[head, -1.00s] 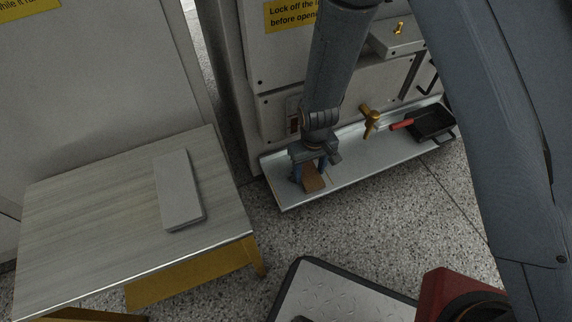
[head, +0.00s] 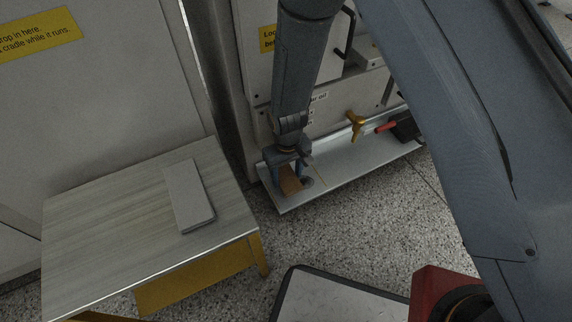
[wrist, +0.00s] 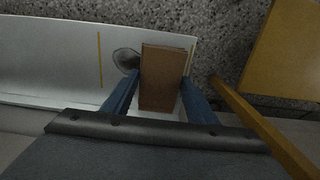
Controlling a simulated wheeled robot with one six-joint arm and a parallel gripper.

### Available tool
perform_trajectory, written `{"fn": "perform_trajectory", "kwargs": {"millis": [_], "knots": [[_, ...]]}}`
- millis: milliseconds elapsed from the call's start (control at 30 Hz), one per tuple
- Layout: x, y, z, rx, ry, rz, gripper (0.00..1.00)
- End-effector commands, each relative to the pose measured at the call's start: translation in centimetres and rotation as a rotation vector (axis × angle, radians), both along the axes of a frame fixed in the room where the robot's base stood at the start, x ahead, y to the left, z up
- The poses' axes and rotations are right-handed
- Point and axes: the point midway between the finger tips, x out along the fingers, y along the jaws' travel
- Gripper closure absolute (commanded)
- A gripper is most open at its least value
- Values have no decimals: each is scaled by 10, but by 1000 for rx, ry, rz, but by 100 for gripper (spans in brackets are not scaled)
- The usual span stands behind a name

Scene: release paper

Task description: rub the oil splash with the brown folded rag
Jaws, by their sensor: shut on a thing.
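The brown folded rag (wrist: 165,78) is between the two blue fingers of my gripper (wrist: 160,98) in the wrist view, and the gripper is shut on it. In the head view the rag (head: 290,181) is held low at the left end of the metal tray, under my gripper (head: 288,178). The oil splash (wrist: 126,59) is a dark grey oval on the tray. It lies just left of the rag in the wrist view, partly hidden by it. In the head view the splash (head: 308,182) shows just right of the rag. I cannot tell whether the rag touches the tray.
The tray (head: 345,158) runs along the machine's foot, with a yellow line across it. A brass valve handle (head: 355,125) and a dark pan with a red handle (head: 404,127) are farther right. A bench (head: 110,215) bearing a grey slab (head: 188,195) stands left.

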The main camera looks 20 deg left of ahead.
Motion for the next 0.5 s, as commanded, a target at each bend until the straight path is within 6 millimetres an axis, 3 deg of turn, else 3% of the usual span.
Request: {"fn": "perform_trajectory", "kwargs": {"millis": [300,500], "knots": [[3,-5,32,0,0,-9,65],[4,-7,40,0,0,-12,65]]}}
